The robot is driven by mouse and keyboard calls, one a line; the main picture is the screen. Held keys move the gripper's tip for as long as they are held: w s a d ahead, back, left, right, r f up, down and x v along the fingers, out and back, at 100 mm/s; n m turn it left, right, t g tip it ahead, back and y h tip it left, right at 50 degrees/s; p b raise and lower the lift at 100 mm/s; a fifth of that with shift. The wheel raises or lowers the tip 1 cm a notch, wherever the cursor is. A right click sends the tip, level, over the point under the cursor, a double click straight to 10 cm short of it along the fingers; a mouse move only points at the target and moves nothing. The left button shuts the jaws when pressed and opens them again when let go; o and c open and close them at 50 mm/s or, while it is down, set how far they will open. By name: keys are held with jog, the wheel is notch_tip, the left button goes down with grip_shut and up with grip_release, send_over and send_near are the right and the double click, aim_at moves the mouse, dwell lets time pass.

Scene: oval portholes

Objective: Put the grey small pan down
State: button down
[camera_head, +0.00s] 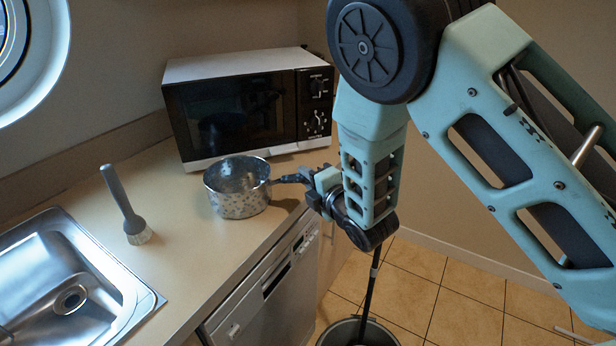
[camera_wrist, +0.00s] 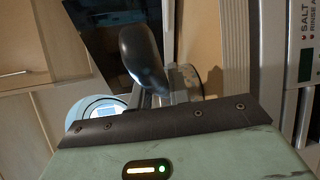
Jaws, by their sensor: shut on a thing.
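The grey small pan (camera_head: 238,200) is upright over the counter, in front of the microwave, with its open top up. I cannot tell whether its base touches the counter. Its dark handle points right, to my gripper (camera_head: 308,182) near the counter's front edge. My gripper is shut on the handle. In the wrist view the dark rounded handle (camera_wrist: 143,55) stands up at my gripper (camera_wrist: 168,88); the pan's bowl does not show clearly there.
A microwave (camera_head: 240,115) stands behind the pan. A grey brush (camera_head: 122,203) stands on the counter (camera_head: 180,245) to the left, beside a metal sink (camera_head: 70,270). A dishwasher (camera_head: 270,300) is below the front edge. Bare counter lies between brush and pan.

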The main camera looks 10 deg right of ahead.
jog(key=c, duration=1.7)
grip_release()
jog(key=shift+f, duration=0.15)
jog(key=shift+c, duration=0.2)
jog(key=o, duration=0.4)
